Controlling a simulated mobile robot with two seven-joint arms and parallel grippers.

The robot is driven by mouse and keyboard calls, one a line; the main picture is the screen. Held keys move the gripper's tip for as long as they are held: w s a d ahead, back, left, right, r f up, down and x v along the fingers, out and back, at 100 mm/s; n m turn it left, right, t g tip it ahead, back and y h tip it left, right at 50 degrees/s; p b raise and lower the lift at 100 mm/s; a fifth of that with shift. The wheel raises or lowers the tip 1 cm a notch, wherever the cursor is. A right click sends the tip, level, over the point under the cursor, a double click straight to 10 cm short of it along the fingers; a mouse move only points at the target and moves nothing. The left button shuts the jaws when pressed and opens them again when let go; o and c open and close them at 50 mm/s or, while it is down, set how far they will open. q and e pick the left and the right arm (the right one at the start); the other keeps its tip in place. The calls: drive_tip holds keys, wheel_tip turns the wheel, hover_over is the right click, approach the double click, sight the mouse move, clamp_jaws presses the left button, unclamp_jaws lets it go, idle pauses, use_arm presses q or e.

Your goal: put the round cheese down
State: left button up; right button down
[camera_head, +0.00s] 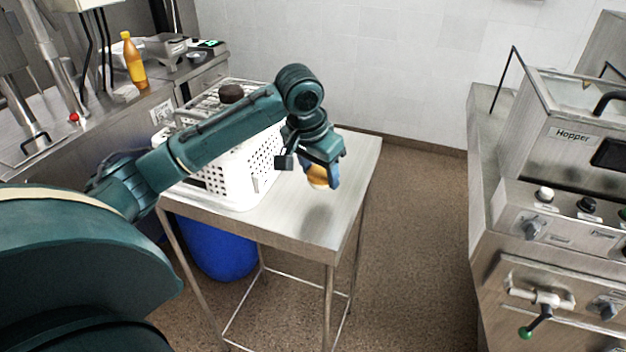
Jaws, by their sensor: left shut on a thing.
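My left gripper (324,178) is at the end of the teal arm that comes in from the left. It points down over the right part of the steel table (350,205). It is shut on the round cheese (317,175), an orange-tan piece mostly hidden by the fingers. A soft shadow lies on the table below, and the cheese appears to be held above the surface. The white perforated basket (232,178) stands on the table to the left, partly hidden by my arm. My right gripper is not in view.
A dark round item (231,93) shows at the basket. An orange bottle (133,60) and a scale (166,46) stand on the left counter. A blue bin (220,258) is under the table. A hopper machine (560,150) stands at right. The table's front right is clear.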

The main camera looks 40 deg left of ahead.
sight(319, 201)
use_arm(q)
drive_tip(key=shift+f, duration=0.45)
wheel_tip(319, 201, down, 3)
drive_tip(key=shift+f, duration=0.1)
drive_tip(key=shift+w+f, duration=0.1)
drive_tip(key=shift+f, duration=0.1)
drive_tip(key=shift+f, duration=0.15)
drive_tip(key=o, duration=1)
